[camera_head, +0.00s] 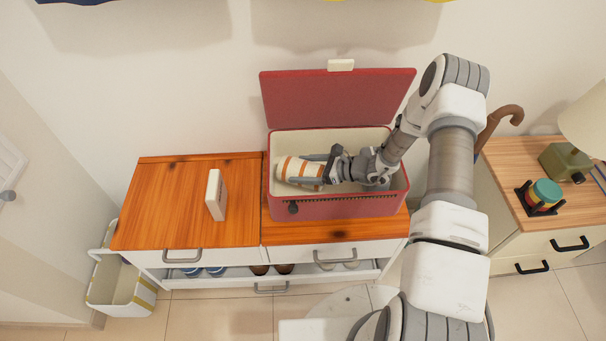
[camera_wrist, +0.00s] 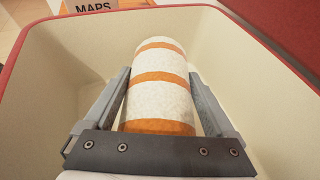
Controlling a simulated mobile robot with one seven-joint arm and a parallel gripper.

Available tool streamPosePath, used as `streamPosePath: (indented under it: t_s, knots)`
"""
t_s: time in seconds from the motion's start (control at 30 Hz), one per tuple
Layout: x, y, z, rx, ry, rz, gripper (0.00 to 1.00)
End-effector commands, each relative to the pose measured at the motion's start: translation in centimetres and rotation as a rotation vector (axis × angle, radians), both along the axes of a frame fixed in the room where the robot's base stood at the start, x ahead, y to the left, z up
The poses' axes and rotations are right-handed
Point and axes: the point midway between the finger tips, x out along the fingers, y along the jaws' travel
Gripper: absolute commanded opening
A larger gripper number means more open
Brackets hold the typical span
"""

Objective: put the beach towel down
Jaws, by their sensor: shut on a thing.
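The beach towel (camera_head: 299,170) is a rolled cylinder, white with orange stripes. My gripper (camera_head: 318,169) is shut on it, with one finger along each side. In the wrist view the towel (camera_wrist: 160,85) lies lengthwise between the two fingers of my gripper (camera_wrist: 163,92). The towel and gripper are inside an open red cooler-like box (camera_head: 340,208) with a cream lining. The box wall also shows in the wrist view (camera_wrist: 60,80). Whether the towel touches the box floor I cannot tell.
The box stands on the right part of a wooden-topped cabinet (camera_head: 185,215), its red lid (camera_head: 338,97) raised behind. A white upright book-like item (camera_head: 215,195) stands to its left. Shoes sit on a shelf below. A side table (camera_head: 530,180) with a lamp is at right.

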Motion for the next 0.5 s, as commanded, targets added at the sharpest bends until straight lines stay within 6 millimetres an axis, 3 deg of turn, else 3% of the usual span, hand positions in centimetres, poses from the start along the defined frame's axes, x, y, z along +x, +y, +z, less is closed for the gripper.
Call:
streamPosePath:
  t_s: [0.03,0.1,0.47,0.5]
  knots:
    - [-0.03,0.05,-1.23,0.001,0.001,0.001,0.20]
    - [0.02,0.03,-1.74,0.001,-0.001,0.000,0.20]
    - [0.01,0.02,-2.09,0.001,-0.001,0.000,0.20]
    - [-0.01,0.01,-2.05,0.000,-0.001,0.001,0.93]
